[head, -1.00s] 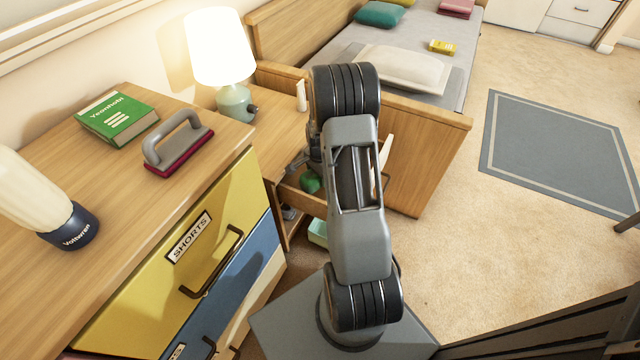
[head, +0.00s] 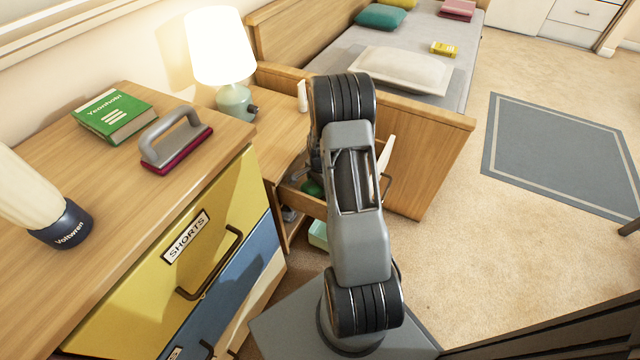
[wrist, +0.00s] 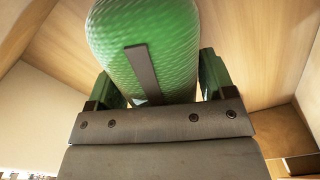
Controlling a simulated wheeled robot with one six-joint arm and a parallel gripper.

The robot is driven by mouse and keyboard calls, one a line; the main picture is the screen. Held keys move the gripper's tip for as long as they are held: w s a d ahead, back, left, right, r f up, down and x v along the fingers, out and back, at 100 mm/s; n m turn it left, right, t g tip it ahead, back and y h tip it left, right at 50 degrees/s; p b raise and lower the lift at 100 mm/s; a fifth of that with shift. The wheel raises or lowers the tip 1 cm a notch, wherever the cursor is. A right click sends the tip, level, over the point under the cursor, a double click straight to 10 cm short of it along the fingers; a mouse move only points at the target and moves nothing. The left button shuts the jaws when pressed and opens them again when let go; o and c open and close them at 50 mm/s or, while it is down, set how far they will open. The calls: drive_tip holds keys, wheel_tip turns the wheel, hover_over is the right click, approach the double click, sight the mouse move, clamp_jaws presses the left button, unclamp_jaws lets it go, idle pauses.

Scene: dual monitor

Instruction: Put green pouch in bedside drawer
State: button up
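The green pouch (wrist: 145,45) fills the upper middle of the wrist view, a textured green body with a dark strip on it. My gripper (wrist: 158,85) has one finger on each side of the pouch and appears closed on it. In the head view, a small part of the pouch (head: 312,187) shows low in the open bedside drawer (head: 306,203), left of my arm. My fingertips are mostly hidden there behind the arm. Whether the pouch touches the drawer floor cannot be seen.
The bedside table with a lit lamp (head: 222,60) stands beside the bed (head: 425,150). A dresser at left holds a green book (head: 115,115), a grey-handled brush (head: 177,140) and a dark-based bottle (head: 60,222). A pale green item (head: 318,235) lies below the drawer. Carpet at right is open.

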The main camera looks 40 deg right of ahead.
drive_tip(key=shift+o, duration=1.3)
wheel_tip(320, 180, up, 12)
drive_tip(key=p, duration=0.3)
drive_tip(key=shift+r+p, duration=0.15)
drive_tip(key=shift+p, duration=0.25)
